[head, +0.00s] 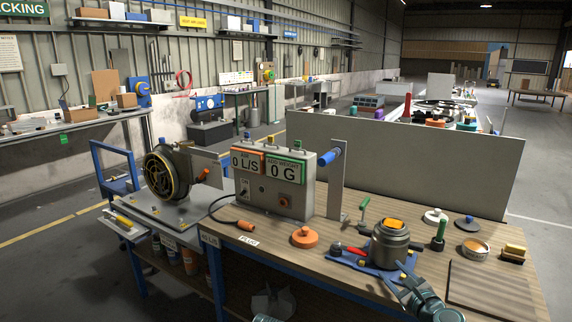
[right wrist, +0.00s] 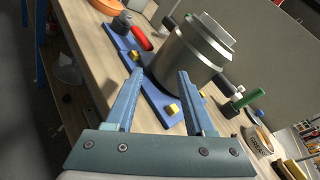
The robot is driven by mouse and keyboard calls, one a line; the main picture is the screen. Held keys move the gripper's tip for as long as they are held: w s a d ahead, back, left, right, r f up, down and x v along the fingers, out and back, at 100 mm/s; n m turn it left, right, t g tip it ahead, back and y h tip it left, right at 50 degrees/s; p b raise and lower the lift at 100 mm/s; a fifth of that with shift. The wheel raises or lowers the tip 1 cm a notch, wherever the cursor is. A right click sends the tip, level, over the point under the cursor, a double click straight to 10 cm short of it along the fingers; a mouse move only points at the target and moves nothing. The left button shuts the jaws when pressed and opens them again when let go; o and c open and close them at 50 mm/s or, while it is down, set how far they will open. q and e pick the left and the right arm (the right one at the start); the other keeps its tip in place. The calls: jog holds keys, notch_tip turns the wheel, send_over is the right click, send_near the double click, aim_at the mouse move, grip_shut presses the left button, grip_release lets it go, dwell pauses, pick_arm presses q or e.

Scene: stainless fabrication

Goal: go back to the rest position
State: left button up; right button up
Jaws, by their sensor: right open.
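My right gripper (head: 404,280) reaches in from the bottom of the head view, over the front edge of the wooden bench (head: 330,268). In the right wrist view its two blue fingers (right wrist: 158,88) are apart with nothing between them. A steel cylinder (head: 388,247) with an orange piece on top stands upright on a blue mat (head: 345,259), just beyond the fingertips. The cylinder (right wrist: 188,58) and mat (right wrist: 160,103) also show in the right wrist view. The left gripper is not in view.
A grey display box (head: 275,190) and a blue-handled upright plate (head: 336,180) stand behind. An orange disc (head: 304,237), a green-handled tool (head: 438,236), a round tin (head: 475,249) and a brush (head: 513,254) lie around. A tall grey panel (head: 430,165) bounds the back.

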jog(key=s+a+f+n+g+y, duration=0.2)
jog(key=a+f+n+g+y, duration=0.3)
jog(key=a+n, duration=0.7)
jog(key=s+a+f+n+g+h, duration=0.4)
jog(key=s+a+f+n+g, duration=0.5)
jog(key=s+a+f+n, duration=0.35)
jog(key=s+d+n+g+h, duration=0.1)
jog(key=s+n+g+h, duration=0.1)
jog(key=s+n+h, duration=0.4)
notch_tip(320, 180, up, 14)
jog(key=n+p, duration=0.1)
jog(key=p, duration=1.3)
jog(key=shift+s+d+y+p, duration=0.15)
jog(key=shift+s+y+p, duration=0.2)
jog(key=shift+y, duration=0.05)
